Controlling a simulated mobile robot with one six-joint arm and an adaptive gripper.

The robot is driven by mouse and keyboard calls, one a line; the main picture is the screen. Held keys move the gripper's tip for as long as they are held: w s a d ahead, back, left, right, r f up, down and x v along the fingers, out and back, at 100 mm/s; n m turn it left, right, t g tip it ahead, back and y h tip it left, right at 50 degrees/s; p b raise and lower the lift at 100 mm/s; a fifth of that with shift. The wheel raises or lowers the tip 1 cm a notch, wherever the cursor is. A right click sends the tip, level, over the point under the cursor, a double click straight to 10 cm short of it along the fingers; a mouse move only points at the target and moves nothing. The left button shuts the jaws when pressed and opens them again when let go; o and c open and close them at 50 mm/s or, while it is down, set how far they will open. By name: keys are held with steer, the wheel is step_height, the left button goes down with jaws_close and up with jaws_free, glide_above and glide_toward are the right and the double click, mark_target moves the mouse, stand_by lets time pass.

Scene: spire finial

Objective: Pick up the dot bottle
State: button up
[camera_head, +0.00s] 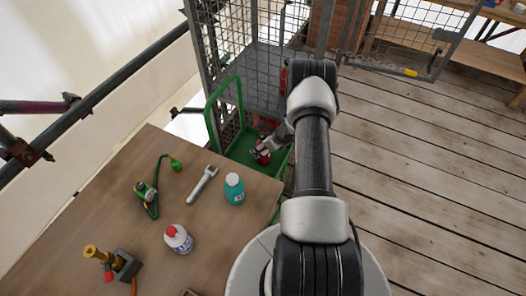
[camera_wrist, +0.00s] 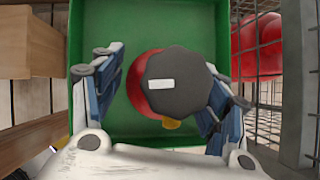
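A red item (camera_wrist: 145,84) with a dark many-sided top (camera_wrist: 178,80) and a small white rectangle on it is seen from above in the wrist view. It is in a green tray (camera_wrist: 130,18). My gripper (camera_wrist: 162,92) is open, with one blue-grey finger on each side of it. A gap shows at the left finger; the right finger is partly hidden by the dark top. The head view shows my gripper (camera_head: 268,147) low over the tray, by the red item (camera_head: 263,159). A white bottle with a red cap (camera_head: 179,239) and a teal bottle (camera_head: 234,189) stand on the table. No dot marking is readable.
The wooden table (camera_head: 120,190) also holds a wrench (camera_head: 202,184), a green tool with a hose (camera_head: 146,193) and a brass piece (camera_head: 98,255). A mesh cage (camera_head: 255,70) stands behind the tray.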

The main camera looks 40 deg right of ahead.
steer(key=c, duration=1.3)
steer(key=shift+r, duration=0.1)
